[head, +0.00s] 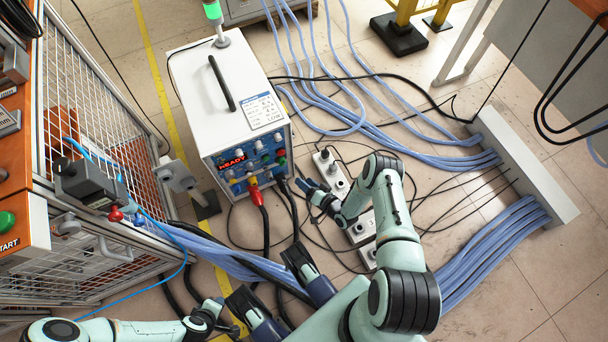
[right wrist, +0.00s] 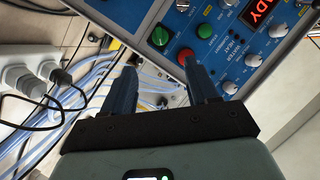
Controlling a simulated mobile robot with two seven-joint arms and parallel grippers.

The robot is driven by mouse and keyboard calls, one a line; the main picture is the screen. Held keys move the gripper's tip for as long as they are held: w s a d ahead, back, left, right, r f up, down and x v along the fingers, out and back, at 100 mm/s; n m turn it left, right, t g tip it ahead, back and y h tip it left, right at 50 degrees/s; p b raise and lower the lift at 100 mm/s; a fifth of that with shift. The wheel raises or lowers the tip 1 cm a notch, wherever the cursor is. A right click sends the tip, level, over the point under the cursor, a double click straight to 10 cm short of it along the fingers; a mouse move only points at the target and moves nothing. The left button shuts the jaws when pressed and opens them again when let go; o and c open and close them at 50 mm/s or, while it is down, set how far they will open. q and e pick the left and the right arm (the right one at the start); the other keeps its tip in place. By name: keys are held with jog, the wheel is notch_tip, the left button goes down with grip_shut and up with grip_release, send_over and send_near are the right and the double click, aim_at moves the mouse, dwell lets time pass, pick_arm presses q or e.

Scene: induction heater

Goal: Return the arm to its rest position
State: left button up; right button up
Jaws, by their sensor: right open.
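My right gripper (head: 308,189) is in front of the induction heater's lower right, above the floor sockets. In the right wrist view its two blue fingers (right wrist: 160,68) are apart with nothing between them. Beyond them is the blue heater panel (right wrist: 232,62) with a green button, a red button and several knobs. The white heater (head: 222,95) shows a red READY display in the head view. My right arm (head: 392,245) is bent at the elbow. My left arm (head: 130,328) lies along the bottom left edge; the state of its gripper cannot be made out.
Power sockets (head: 333,172) with plugs lie close to my right gripper. Blue hose bundles (head: 345,110) and black cables cross the floor. A wire-mesh cage (head: 95,110) stands at left, a white cable duct (head: 525,165) at right. Bare floor shows at lower right.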

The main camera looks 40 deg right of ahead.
dwell(0.4)
